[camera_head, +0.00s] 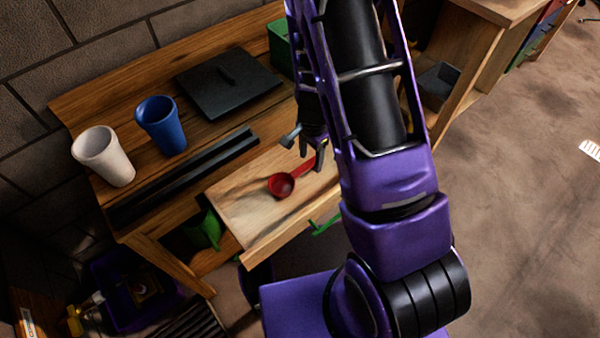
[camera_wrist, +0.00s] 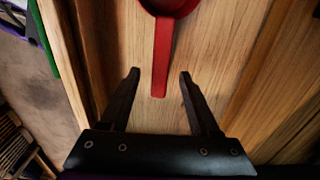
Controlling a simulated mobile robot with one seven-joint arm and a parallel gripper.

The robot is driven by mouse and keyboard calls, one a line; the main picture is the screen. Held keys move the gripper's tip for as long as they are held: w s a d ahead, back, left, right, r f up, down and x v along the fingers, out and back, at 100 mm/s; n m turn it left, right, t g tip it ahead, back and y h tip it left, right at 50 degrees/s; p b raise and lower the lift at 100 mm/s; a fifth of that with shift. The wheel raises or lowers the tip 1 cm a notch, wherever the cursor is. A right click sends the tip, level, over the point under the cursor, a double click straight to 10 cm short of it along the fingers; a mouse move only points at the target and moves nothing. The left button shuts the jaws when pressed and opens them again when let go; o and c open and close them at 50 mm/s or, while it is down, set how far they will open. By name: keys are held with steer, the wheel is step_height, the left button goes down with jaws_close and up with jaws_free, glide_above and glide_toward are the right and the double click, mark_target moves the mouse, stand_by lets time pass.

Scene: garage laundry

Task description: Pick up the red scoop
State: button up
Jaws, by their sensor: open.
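The red scoop (camera_head: 283,184) lies on a light wooden board or drawer surface at the front of the workbench. Its round bowl is at the left and its handle runs up and right toward my gripper (camera_head: 306,150). In the wrist view the scoop handle (camera_wrist: 162,60) points down toward my gripper (camera_wrist: 158,75), with the bowl partly cut off at the top edge. My gripper is open and empty, and the handle's end lies between and just beyond the fingertips. Whether the fingers touch the surface cannot be told.
A black rail (camera_head: 190,178) lies on the bench behind the scoop. A white cup (camera_head: 103,156), a blue cup (camera_head: 161,125) and a dark flat panel (camera_head: 228,82) stand farther back. A green container (camera_head: 280,48) is at the back. Open floor (camera_head: 530,200) lies at the right.

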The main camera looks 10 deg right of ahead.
step_height(320, 180, down, 3)
steer(key=shift+r, duration=0.15)
jaws_close()
